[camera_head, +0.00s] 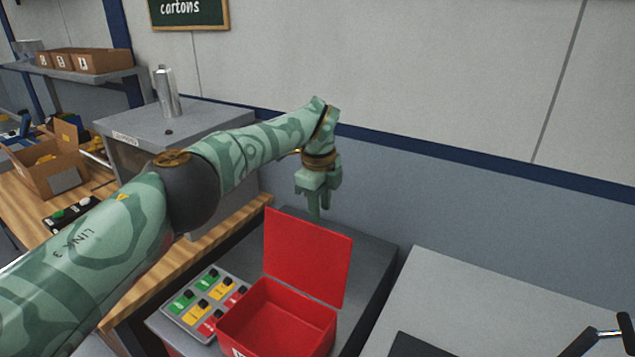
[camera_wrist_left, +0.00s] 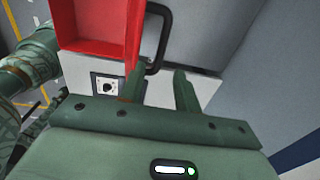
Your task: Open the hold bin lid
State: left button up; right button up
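The red hold bin (camera_head: 288,312) stands on a dark grey surface at the lower middle of the head view. Its red lid (camera_head: 308,258) stands up at the bin's far edge, so the bin is open and its inside looks empty. My left gripper (camera_head: 314,208) points down just behind the lid, and the lid hides its lowest part. In the left wrist view its two fingers (camera_wrist_left: 160,82) are apart. A black loop handle (camera_wrist_left: 163,40) on the lid shows just beyond the fingertips; I cannot tell whether they touch it. My right gripper is not in view.
A grey cabinet (camera_head: 165,140) with a metal bottle (camera_head: 165,92) stands behind my left arm. A pale tabletop (camera_head: 500,305) lies to the right, mostly clear. The wall is close behind the gripper.

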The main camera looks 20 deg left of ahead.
pick_arm(q)
jog(key=s+d+r, duration=0.2)
jog(key=s+r, duration=0.4)
jog(key=s, duration=0.4)
jog(key=shift+s+d+r, duration=0.15)
jog(key=shift+s+d, duration=0.15)
jog(key=shift+s, duration=0.05)
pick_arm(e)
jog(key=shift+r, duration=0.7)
